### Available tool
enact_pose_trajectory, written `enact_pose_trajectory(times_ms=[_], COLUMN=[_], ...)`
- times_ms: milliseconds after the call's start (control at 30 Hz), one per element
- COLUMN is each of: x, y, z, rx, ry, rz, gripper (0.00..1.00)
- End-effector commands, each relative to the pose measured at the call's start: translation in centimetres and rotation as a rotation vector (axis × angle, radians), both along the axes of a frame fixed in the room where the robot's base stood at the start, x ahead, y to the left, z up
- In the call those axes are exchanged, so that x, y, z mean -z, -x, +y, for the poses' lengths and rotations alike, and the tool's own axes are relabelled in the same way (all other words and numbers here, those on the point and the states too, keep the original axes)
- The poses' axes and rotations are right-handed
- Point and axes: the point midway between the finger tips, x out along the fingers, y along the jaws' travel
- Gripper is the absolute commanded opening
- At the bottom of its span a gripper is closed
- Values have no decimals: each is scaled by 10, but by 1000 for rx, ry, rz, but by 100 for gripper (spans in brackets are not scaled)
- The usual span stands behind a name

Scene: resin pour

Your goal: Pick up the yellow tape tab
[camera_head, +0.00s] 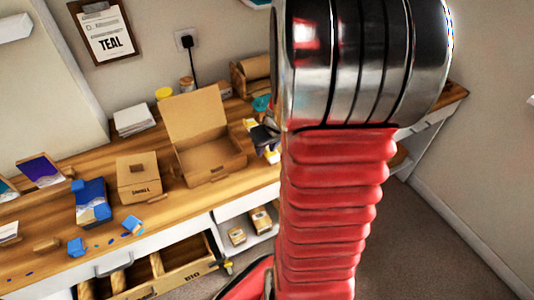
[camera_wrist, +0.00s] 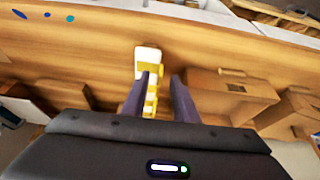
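In the wrist view, my gripper (camera_wrist: 161,76) shows as two dark fingers that stand apart. A yellow and white piece (camera_wrist: 148,58), which looks like the yellow tape tab, is against the wood beyond the fingertips. It runs back between the fingers, closer to the left one, which hides part of it. I cannot tell whether a finger touches it. No grip on it shows. In the head view, my red arm fills the middle, and I cannot place the tab there with certainty.
An open cardboard box (camera_head: 212,158), a closed box marked SMALL (camera_head: 138,182) and a blue carton (camera_head: 91,203) stand on the wooden bench. An open drawer (camera_head: 190,277) with dividers is below. A small yellow and black thing (camera_head: 228,267) shows by the drawer's right end. Grey floor lies right.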

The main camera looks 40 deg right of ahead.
Motion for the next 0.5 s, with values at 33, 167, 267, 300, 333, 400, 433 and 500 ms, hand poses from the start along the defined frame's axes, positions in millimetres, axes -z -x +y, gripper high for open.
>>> enact_pose_trajectory(times_ms=[33, 167, 267, 300, 333, 400, 433, 500], x=[0, 0, 0, 0, 0, 0, 0, 0], y=[0, 0, 0, 0, 0, 0, 0, 0], z=[0, 0, 0, 0, 0, 0, 0, 0], rx=[0, 0, 0, 0, 0, 0, 0, 0], ry=[0, 0, 0, 0, 0, 0, 0, 0], rz=[0, 0, 0, 0, 0, 0, 0, 0], gripper=[27, 22, 15, 12, 10, 5, 3, 0])
